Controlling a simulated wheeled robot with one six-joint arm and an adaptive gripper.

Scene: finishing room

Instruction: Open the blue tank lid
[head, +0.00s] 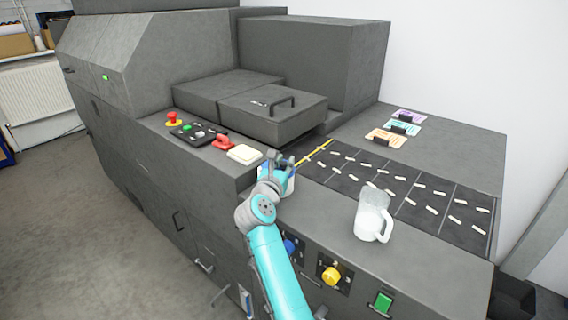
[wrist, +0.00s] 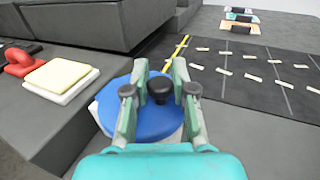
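The blue lid (wrist: 156,122) is a round disc with a black knob (wrist: 160,90) at its middle, seen in the wrist view. It lies flat on a pale tank, of which only edges show, at the machine's front ledge. My gripper (wrist: 160,68) is over the lid, one finger on each side of the knob. The fingers are apart, and whether either touches the knob I cannot tell. In the head view my gripper (head: 283,162) and arm hide most of the lid.
A cream-coloured pad (head: 244,154), a red handle (head: 223,142) and a red button (head: 172,117) are to the left. A handled grey cover (head: 272,112) rises behind. A marked dark panel (head: 400,190) lies right.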

